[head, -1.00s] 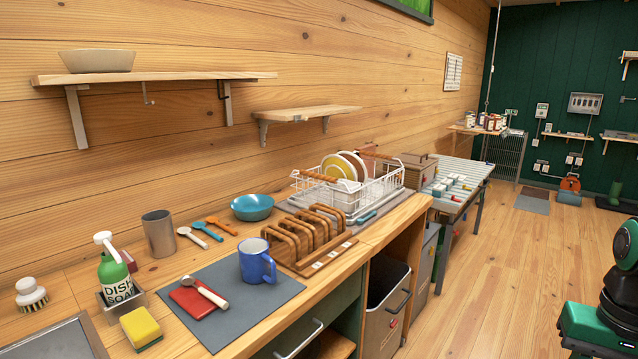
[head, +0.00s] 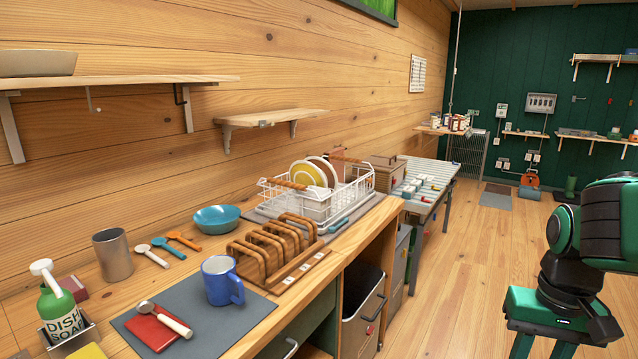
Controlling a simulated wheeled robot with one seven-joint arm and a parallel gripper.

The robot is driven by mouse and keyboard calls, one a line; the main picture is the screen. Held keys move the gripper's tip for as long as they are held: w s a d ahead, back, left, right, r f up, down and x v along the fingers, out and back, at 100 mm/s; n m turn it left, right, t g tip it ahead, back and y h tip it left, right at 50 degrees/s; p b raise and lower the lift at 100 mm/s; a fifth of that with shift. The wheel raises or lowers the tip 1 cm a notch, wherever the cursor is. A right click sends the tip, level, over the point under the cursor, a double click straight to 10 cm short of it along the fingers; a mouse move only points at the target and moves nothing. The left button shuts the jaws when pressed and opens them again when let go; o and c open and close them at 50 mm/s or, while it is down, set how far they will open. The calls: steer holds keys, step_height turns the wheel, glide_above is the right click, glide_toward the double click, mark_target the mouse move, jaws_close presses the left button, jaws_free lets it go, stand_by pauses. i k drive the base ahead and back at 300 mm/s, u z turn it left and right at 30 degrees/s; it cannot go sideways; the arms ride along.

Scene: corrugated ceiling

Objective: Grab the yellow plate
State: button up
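The yellow plate (head: 304,173) stands on edge in the white wire dish rack (head: 330,203) on the counter. A white plate (head: 327,168) stands close beside it on the right. The rack's wire side and wooden handle are in front of the plate's lower part. My arm, green and black, shows at the right edge of the head view, well apart from the rack. My gripper is outside the picture.
A wooden slotted rack (head: 272,250), a blue mug (head: 222,281) and a teal bowl (head: 216,219) stand on the counter before the dish rack. A small wall shelf (head: 270,116) hangs above. The floor (head: 465,270) to the right is clear.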

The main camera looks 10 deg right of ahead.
mark_target(302, 173)
steer(key=z, duration=0.5)
steer(key=i, duration=1.45)
steer(key=u, duration=0.5)
